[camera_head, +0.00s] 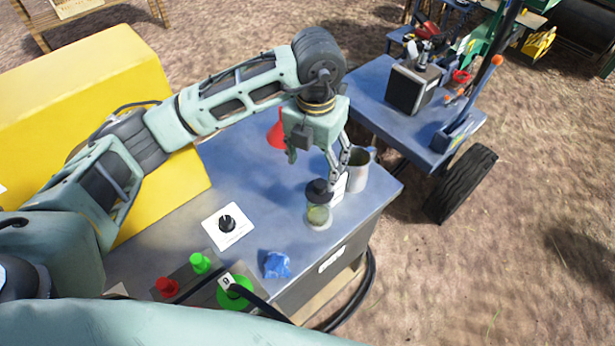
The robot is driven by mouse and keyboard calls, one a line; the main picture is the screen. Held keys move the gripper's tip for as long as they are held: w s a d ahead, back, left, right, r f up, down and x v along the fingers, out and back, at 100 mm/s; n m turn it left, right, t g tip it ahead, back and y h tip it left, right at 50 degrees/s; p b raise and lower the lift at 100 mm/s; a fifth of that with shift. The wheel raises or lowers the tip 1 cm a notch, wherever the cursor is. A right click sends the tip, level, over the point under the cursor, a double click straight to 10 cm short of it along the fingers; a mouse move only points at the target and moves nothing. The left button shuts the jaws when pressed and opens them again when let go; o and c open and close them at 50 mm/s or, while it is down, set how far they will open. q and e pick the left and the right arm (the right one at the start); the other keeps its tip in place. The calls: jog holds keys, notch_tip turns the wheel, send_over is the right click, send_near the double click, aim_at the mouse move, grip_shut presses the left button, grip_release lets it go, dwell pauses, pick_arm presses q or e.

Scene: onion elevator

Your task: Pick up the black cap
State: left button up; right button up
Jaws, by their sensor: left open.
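A black cap (318,191) sits on top of a small glass jar (318,217) near the right edge of the blue table. The jar stands upright and its contents look yellowish-green. My left gripper (335,182) points down just to the right of the cap, with its jaws open. Its fingers overlap in this view, so I cannot tell whether one touches the cap. My right gripper is out of view.
A metal mug (357,170) stands close behind the gripper. A red object (276,135) is partly hidden by the wrist. A black knob (227,223), a crumpled blue item (277,264) and red and green buttons lie nearer. A yellow box (90,100) bounds the left.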

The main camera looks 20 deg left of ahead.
aim_at(318, 182)
pick_arm(q)
jog(key=f+p, duration=0.1)
jog(key=d+f+p, duration=0.1)
jog(key=s+f, duration=0.1)
jog(key=shift+d+f+p, duration=0.25)
jog(key=shift+d+p, duration=0.05)
jog(key=shift+p, duration=0.1)
jog(key=f, duration=0.2)
jog(key=shift+w+a+f+p, duration=0.1)
jog(key=shift+a+f+p, duration=0.1)
jog(key=shift+f+p, duration=0.15)
jog(key=shift+f, duration=0.3)
jog(key=shift+d, duration=0.1)
jog(key=c, duration=1.2)
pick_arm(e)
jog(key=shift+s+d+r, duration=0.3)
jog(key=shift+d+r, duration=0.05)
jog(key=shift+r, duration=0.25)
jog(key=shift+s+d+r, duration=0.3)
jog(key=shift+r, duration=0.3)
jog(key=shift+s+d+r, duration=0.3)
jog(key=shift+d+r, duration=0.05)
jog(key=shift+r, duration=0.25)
